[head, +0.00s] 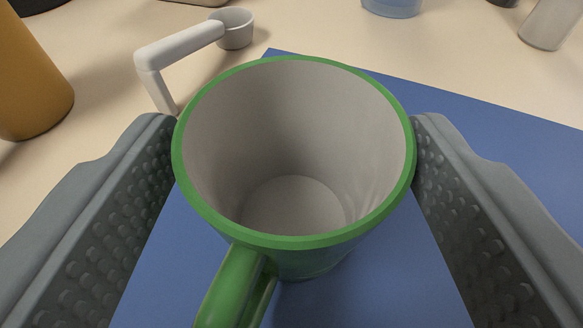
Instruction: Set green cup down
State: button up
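The green cup (293,243) is upright in the middle of the head view, with a green rim and a pale grey, empty inside. Its green handle (232,286) points toward me, slightly left. My gripper (294,122) has one grey, studded finger on each side of the cup, and both fingertips meet its sides near the rim. The cup is over a blue mat (390,290). Its base is mostly hidden, and I cannot tell whether it touches the mat or is just above it.
A white scoop-like object (182,47) with a small round bowl lies beyond the mat at the upper left. An orange-brown container (30,75) stands at the far left. A blue container (392,7) and a grey cylinder (551,22) are at the back. The mat's right side is clear.

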jog(key=shift+o, duration=1.3)
jog(key=shift+r, duration=0.2)
jog(key=v, duration=1.2)
jog(key=s+r+t, duration=0.1)
jog(key=s+r, duration=1)
jog(key=s, duration=0.3)
jog(key=s+r+t, duration=0.1)
jog(key=s+r, duration=1.1)
jog(key=s, duration=0.3)
jog(key=s+r, duration=0.2)
jog(key=s, duration=0.9)
jog(key=shift+s+a+r+m+t+h, duration=0.3)
jog(key=shift+t+h, duration=0.1)
